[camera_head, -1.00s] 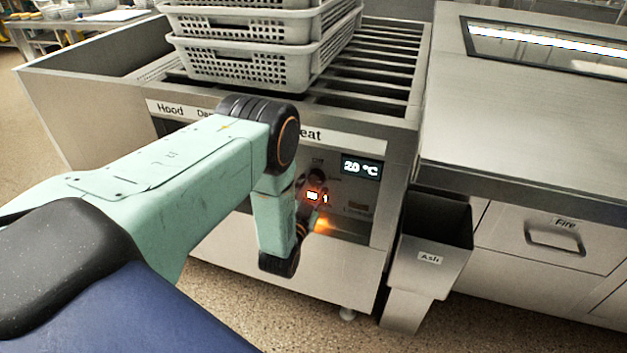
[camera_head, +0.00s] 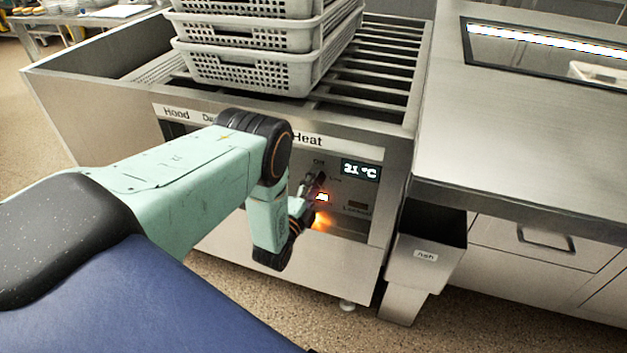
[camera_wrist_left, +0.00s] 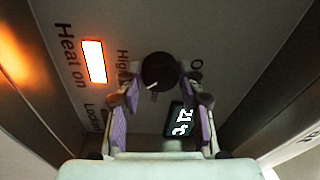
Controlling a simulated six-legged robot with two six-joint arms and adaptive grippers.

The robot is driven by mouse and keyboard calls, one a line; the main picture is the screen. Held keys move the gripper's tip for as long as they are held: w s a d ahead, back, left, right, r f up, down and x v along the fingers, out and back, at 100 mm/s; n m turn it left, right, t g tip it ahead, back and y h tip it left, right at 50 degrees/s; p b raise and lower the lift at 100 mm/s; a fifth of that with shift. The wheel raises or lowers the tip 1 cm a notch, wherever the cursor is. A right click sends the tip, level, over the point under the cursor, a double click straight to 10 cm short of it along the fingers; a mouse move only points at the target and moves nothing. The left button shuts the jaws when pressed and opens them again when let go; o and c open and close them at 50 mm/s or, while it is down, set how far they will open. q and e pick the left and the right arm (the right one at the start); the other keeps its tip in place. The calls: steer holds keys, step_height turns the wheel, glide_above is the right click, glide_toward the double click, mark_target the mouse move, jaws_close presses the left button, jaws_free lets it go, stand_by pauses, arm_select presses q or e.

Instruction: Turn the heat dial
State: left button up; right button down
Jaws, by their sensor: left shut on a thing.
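The heat dial (camera_wrist_left: 158,71) is a round black knob with a white pointer line, seen in the left wrist view. The line points down and slightly left in that picture. My left gripper (camera_wrist_left: 160,84) has its two purple-padded fingers on either side of the dial and is shut on it. In the head view my left gripper (camera_head: 314,186) is at the heat panel and largely hides the dial. The temperature display (camera_head: 361,170) seems to read 21 °C; it also shows between the fingers in the wrist view (camera_wrist_left: 181,121). My right gripper is not in view.
The "Heat on" lamp (camera_wrist_left: 94,61) is lit. Stacked perforated baskets (camera_head: 255,66) stand on the rack above the panel.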

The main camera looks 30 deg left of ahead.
arm_select(q)
steer(key=shift+s+m+g+p, duration=0.1)
steer(key=shift+m+g+p, duration=0.3)
steer(key=shift+m+p, duration=2.6)
steer(key=m+b, duration=0.2)
steer(key=shift+m+b, duration=0.3)
steer(key=shift+m, duration=0.1)
steer(key=o, duration=1.2)
steer(key=shift+r, duration=0.1)
steer(key=s, duration=0.4)
steer(key=s+d, duration=0.1)
steer(key=s, duration=0.6)
steer(key=shift+s+d, duration=0.25)
steer(key=shift+s, duration=0.15)
